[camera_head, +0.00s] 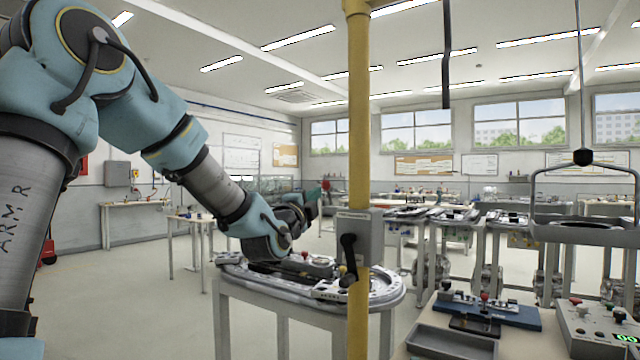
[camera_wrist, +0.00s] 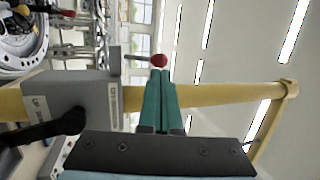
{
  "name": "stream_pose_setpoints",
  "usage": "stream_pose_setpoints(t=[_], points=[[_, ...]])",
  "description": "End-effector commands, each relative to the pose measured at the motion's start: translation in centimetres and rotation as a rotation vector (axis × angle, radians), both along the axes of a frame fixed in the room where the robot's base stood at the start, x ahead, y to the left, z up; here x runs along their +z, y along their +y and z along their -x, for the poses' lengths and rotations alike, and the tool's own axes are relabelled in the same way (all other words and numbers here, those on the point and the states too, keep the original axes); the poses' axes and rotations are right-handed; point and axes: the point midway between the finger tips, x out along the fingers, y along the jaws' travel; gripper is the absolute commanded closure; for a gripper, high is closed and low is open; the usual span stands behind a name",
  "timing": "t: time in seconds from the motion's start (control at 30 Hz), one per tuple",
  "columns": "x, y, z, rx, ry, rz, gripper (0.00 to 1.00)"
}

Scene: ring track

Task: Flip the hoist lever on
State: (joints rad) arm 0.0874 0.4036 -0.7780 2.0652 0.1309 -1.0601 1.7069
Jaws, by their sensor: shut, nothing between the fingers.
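A grey switch box (camera_head: 368,238) is fixed to a yellow post (camera_head: 358,120); it also shows in the wrist view (camera_wrist: 85,100). A black lever (camera_head: 348,250) hangs down on its front face. A thin rod with a red knob (camera_wrist: 159,60) stands out beside the box; the knob shows small in the head view (camera_head: 326,185). I cannot tell which of the two is the hoist lever. My gripper (camera_head: 313,190) is left of the post, above the box's upper edge. Its green fingers (camera_wrist: 160,75) are shut and empty, tips close to the red knob; contact is unclear.
A ring track table (camera_head: 225,272) stands below my arm. At the lower right are a grey tray (camera_head: 440,345), a blue board (camera_head: 510,316) and a button box (camera_head: 600,330). A hook frame (camera_head: 585,160) hangs on a cable. The floor at left is mostly clear.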

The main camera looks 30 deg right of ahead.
Motion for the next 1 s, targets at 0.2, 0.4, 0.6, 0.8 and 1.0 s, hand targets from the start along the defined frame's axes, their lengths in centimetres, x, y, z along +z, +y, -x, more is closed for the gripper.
stream_pose_setpoints(t=[0.2,0.4,0.6,0.8,1.0], points=[[0.9,-1.9,-1.6,-0.002,0.003,0.001,1.0],[1.0,-2.5,-2.1,-0.001,0.0,-0.001,1.0],[0.9,-2.5,-2.1,-0.001,0.0,-0.002,1.0],[0.9,-2.5,-2.1,-0.001,0.0,-0.004,1.0],[1.1,-2.7,-2.1,-0.001,0.01,-0.028,1.0]])
